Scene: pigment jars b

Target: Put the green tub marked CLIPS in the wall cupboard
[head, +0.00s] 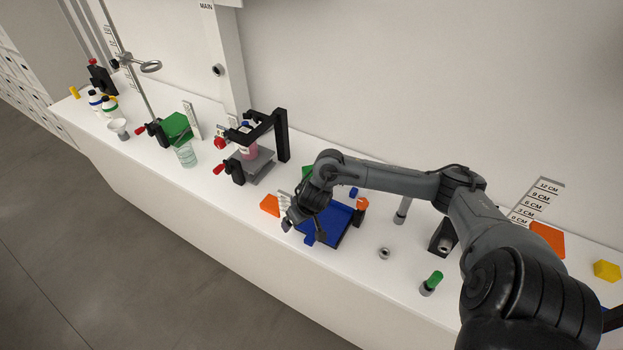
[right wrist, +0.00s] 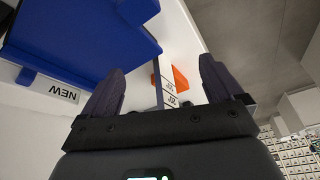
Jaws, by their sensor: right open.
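I cannot make out a tub with a CLIPS label in either view. A small green thing (head: 307,171) shows partly behind my right arm in the head view, too hidden to identify. A larger green piece (head: 178,127) stands further left on the bench. No wall cupboard can be clearly made out. My right gripper (head: 303,229) is low over the front edge of the blue tray (head: 336,226). Its two fingers are spread in the right wrist view (right wrist: 160,88), with nothing held between them. My left gripper is not in view.
A blue thing (right wrist: 80,35) with a NEW label (right wrist: 62,92) is close to my right gripper. An orange piece (head: 270,204) lies left of the tray. A black stand (head: 283,140) rises behind. A green-topped cylinder (head: 432,283) stands at the front right.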

